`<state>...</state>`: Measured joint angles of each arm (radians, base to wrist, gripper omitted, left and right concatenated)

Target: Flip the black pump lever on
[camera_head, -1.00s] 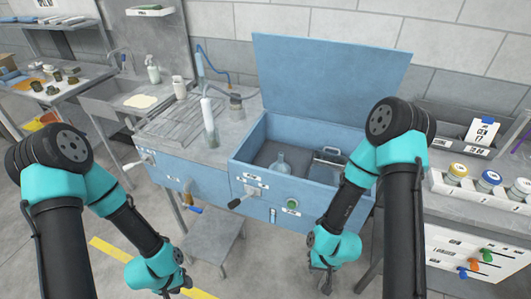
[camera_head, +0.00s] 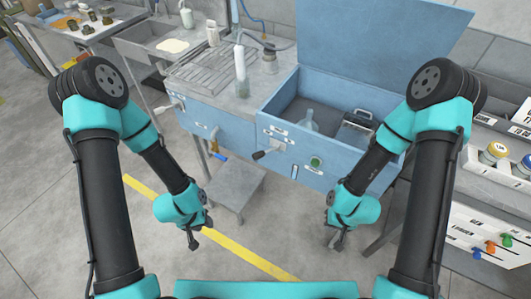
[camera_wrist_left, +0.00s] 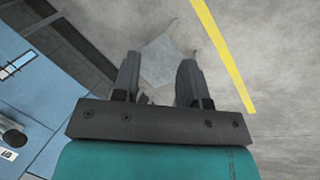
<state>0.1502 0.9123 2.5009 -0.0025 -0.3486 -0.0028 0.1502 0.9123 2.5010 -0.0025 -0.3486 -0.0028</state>
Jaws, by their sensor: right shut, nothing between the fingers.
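A black-knobbed lever (camera_head: 260,155) sticks out from the front of the blue open-lidded box, below small white labels. I cannot read which is the pump's. In the left wrist view a black knob (camera_wrist_left: 14,138) on a blue panel shows at the left edge. My left gripper (camera_head: 193,242) hangs over the floor, below and left of the box lever; its fingers (camera_wrist_left: 158,75) stand apart with nothing between them. My right gripper (camera_head: 337,243) is shut and empty, below the box's right part.
A green button (camera_head: 316,161) is right of the lever. A brass valve with a blue handle (camera_head: 216,148) is to its left, above a grey step (camera_head: 235,187). The box (camera_head: 287,97) holds a flask (camera_head: 309,121).

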